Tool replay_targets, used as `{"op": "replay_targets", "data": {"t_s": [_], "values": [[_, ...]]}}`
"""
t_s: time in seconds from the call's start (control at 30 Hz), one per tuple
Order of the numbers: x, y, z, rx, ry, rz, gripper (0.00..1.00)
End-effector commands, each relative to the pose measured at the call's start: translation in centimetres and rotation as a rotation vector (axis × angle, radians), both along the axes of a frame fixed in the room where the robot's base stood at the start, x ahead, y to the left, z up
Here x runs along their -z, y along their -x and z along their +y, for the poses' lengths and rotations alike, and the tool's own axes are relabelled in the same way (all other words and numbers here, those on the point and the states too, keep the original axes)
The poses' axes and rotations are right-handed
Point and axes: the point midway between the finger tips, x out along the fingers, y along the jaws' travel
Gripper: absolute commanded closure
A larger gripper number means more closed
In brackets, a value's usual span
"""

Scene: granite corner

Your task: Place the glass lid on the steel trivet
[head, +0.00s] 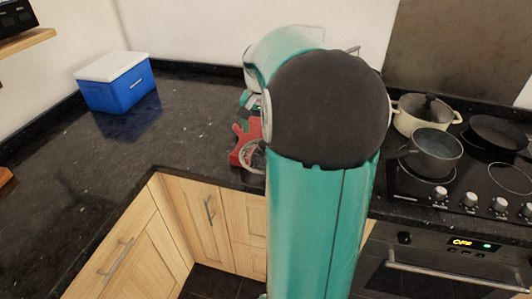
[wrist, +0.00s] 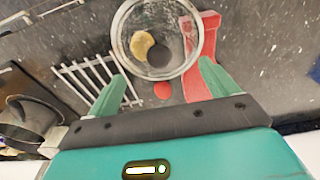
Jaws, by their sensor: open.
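The glass lid (wrist: 128,20), a round clear disc with a pale rim, lies on the dark worktop at the top middle of the wrist view. A dark round spot and a yellowish patch show within its circle; I cannot tell whether the patch is under it. The steel trivet (wrist: 97,82), a rack of pale parallel bars, lies left of the lid, partly behind my left finger. My gripper (wrist: 163,84) is open and empty, its teal fingertips just short of the lid's near edge. In the head view my arm hides the trivet and most of the lid area.
A red object (wrist: 205,50) lies close along the lid's right side; it also shows in the head view (head: 243,146). A cream lidded pot (head: 408,122) and a grey saucepan (head: 434,154) stand on the hob at right. A blue cool box (head: 118,92) stands back left, with clear worktop between.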

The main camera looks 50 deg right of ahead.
Motion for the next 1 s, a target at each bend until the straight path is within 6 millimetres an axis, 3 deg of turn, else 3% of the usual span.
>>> {"op": "replay_targets", "data": {"t_s": [0.27,0.5,0.8,1.0], "values": [[2.5,0.0,-0.5,0.003,-0.001,0.0,0.14],[5.9,0.0,-1.0,0.003,-0.001,0.0,0.14],[6.5,-0.1,-1.1,0.003,0.002,-0.001,0.14],[6.4,-0.1,-1.1,0.003,0.002,-0.001,0.53]]}}
